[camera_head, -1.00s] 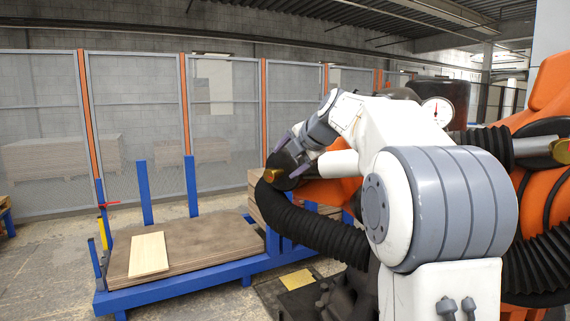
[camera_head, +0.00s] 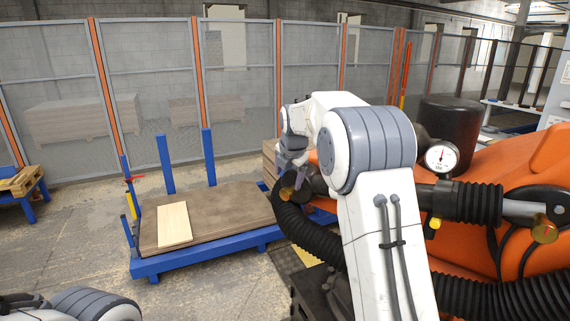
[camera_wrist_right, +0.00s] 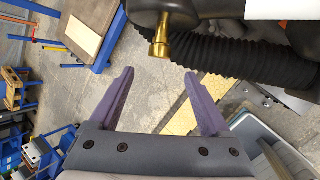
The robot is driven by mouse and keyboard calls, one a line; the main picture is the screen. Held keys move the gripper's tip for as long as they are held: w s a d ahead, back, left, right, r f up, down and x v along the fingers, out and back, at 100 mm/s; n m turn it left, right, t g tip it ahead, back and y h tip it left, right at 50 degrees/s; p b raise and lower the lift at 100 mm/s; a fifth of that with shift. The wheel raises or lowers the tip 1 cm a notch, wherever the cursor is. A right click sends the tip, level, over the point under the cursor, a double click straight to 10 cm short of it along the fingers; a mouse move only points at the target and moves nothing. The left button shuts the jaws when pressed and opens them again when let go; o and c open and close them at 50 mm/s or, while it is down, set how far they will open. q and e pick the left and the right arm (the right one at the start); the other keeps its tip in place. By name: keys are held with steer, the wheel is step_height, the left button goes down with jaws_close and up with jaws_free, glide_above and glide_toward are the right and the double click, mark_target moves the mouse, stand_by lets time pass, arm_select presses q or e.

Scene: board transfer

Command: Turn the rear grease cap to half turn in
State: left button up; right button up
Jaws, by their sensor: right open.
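A brass cap (camera_head: 288,184) sits at the end of the dark joint on the orange machine, beside the black corrugated hose. In the right wrist view a brass fitting (camera_wrist_right: 160,42) sticks out from the dark housing, ahead of the fingertips. My right gripper (camera_head: 291,160) is close above the cap in the head view. In the wrist view its purple fingers (camera_wrist_right: 157,74) are wide apart with nothing between them. A second brass cap (camera_head: 545,229) with a red mark is at the far right. My left gripper is out of view.
Black corrugated hoses (camera_head: 318,235) run along the orange machine (camera_head: 480,165). A pressure gauge (camera_head: 441,158) stands on top. A blue-framed cart (camera_head: 205,258) with stacked boards (camera_head: 230,208) is left of it. Open concrete floor lies farther left, before a mesh fence (camera_head: 240,100).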

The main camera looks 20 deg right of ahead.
mark_target(286, 191)
arm_select(q)
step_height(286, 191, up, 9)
steer(key=p, duration=0.6)
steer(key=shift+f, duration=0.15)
arm_select(e)
steer(key=shift+g+h, duration=0.4)
steer(key=x, duration=0.9)
steer(key=shift+w+a+f, duration=0.15)
steer(key=shift+w+a, duration=0.1)
steer(key=shift+w, duration=0.25)
steer(key=c, duration=1.3)
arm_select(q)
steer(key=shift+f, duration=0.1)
